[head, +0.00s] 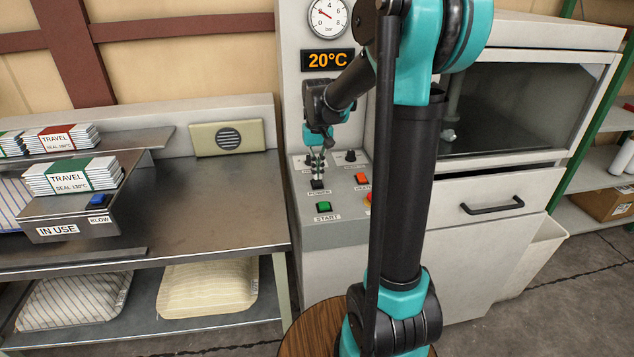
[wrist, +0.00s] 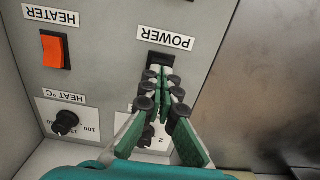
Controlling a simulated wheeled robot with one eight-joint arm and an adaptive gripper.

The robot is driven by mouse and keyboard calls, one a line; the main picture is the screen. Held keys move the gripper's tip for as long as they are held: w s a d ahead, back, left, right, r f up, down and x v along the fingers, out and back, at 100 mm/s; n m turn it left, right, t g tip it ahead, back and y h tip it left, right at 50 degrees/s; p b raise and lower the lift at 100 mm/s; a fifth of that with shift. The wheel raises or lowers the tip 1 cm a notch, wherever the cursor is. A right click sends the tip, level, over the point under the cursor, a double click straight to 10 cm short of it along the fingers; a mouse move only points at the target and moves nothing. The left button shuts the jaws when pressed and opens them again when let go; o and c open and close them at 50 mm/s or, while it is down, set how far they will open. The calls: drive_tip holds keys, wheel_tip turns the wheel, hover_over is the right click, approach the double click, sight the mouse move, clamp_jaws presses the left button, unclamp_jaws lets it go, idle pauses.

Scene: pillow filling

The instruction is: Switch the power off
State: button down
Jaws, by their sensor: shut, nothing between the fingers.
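The power switch (wrist: 160,60) is a small black rocker beside the upside-down POWER label (wrist: 165,38) in the wrist view. In the head view the switch (head: 317,185) sits on the sloping grey control panel (head: 345,215), above the green START button. My gripper (wrist: 163,74) is shut and empty, its green fingertips at the switch and covering part of it. I cannot tell whether they touch it, nor which way the rocker is set. In the head view my gripper (head: 318,177) points down just above the switch.
A lit orange-red HEATER switch (wrist: 54,50) and a HEAT °C knob (wrist: 65,122) are nearby; another dial is partly hidden behind my fingers. A green START button (head: 323,206) lies below. The display (head: 328,60) reads 20°C. A metal bench (head: 220,200) stands left.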

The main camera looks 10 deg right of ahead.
sight(318, 183)
drive_tip(key=shift+f, duration=1.1)
idle(1.0)
drive_tip(key=shift+r, duration=3.5)
